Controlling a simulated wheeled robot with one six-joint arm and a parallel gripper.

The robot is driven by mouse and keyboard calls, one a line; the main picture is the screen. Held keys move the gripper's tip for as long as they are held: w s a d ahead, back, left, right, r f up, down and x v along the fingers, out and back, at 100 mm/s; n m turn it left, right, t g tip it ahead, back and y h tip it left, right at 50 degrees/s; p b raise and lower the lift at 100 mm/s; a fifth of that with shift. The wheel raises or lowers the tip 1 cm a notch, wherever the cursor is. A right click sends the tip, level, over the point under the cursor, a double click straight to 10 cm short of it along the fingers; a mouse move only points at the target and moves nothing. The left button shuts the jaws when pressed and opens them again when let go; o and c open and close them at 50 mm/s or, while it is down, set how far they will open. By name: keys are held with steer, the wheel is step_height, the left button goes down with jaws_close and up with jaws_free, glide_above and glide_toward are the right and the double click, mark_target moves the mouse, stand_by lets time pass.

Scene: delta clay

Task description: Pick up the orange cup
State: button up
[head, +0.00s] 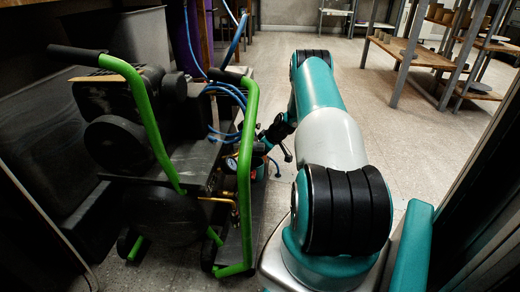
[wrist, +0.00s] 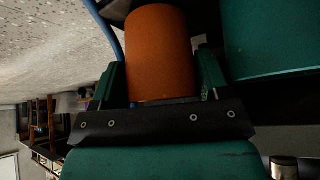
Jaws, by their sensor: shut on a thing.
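The orange cup (wrist: 161,50) fills the middle of the wrist view, with a plain rounded side facing the camera. My gripper (wrist: 160,80) has one dark green finger on each side of the cup and is shut on it. The cup's top edge is near the picture's border, and its far side is hidden. In the head view my gripper (head: 280,140) is beside the machine with green handles, partly behind my arm. I cannot make out the cup clearly there.
A wheeled machine with green tube handles (head: 246,150) and a gauge stands close on the left. Blue hoses (head: 225,92) loop near my gripper; one (wrist: 103,30) passes beside the cup. Wooden shelves (head: 420,55) stand at back right. Open floor (head: 420,140) lies right of my arm.

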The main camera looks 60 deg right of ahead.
steer(key=s+d+p, duration=0.1)
steer(key=s+p, duration=0.6)
steer(key=s, duration=1)
steer(key=shift+s+d, duration=0.25)
steer(key=shift+s, duration=0.15)
